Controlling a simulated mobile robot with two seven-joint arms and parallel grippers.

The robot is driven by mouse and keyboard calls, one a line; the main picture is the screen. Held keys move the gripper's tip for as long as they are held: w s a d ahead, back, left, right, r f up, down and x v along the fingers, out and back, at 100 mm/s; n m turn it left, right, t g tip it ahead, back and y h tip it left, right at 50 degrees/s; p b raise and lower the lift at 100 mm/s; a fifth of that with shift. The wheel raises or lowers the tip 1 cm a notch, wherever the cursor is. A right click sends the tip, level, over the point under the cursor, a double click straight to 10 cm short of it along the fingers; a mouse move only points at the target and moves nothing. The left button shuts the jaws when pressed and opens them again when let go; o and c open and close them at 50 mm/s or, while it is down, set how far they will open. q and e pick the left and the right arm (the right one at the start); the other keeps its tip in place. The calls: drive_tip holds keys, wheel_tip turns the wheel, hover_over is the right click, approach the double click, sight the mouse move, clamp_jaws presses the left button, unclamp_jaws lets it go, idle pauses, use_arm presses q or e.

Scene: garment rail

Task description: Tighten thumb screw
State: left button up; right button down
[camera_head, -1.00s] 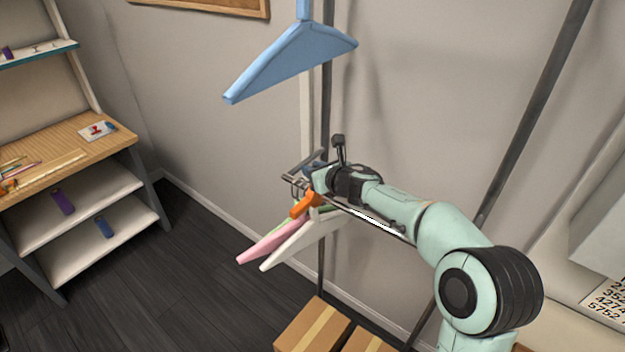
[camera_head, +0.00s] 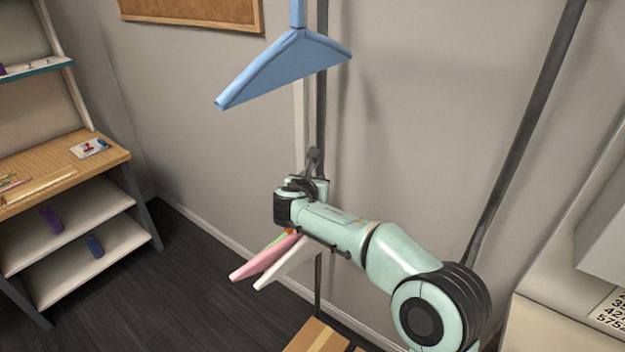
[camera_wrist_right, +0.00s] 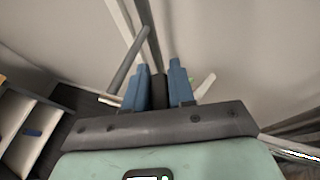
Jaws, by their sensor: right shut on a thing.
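My right arm reaches in from the right in the head view, and its gripper (camera_head: 314,183) is at the dark upright post (camera_head: 322,105) of the garment rail. In the right wrist view, the two blue fingers of the gripper (camera_wrist_right: 159,84) stand either side of a dark piece (camera_wrist_right: 158,90), closed on it. It appears to be the thumb screw, but its shape is mostly hidden by the fingers. A grey bar (camera_wrist_right: 131,60) slants up just left of the fingers. My left gripper is not in view.
A pink hanger (camera_head: 262,260) and a white hanger (camera_head: 285,264) hang just below my right wrist. A big blue hanger shape (camera_head: 285,70) hangs above. A shelf unit (camera_head: 75,225) stands left, and cardboard boxes (camera_head: 318,338) are on the floor below.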

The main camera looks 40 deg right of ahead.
drive_tip(key=m+g+p, duration=0.1)
drive_tip(key=m+g+h+p, duration=0.1)
drive_tip(key=p, duration=0.1)
drive_tip(key=m+g+h+p, duration=0.1)
drive_tip(key=m+g+p, duration=0.1)
drive_tip(key=shift+s+d+r, duration=0.15)
drive_tip(key=shift+r, duration=0.1)
use_arm(q)
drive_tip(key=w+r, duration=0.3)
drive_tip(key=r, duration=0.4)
drive_tip(key=shift+p, duration=0.4)
use_arm(e)
drive_tip(key=shift+s+f+m+g+h, duration=0.15)
drive_tip(key=shift+m+g+h, duration=0.15)
drive_tip(key=shift+m+g, duration=0.15)
drive_tip(key=c, duration=1)
unclamp_jaws()
drive_tip(key=shift+c, duration=0.2)
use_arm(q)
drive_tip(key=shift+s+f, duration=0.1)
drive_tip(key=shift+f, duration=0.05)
use_arm(e)
drive_tip(key=v, duration=1.3)
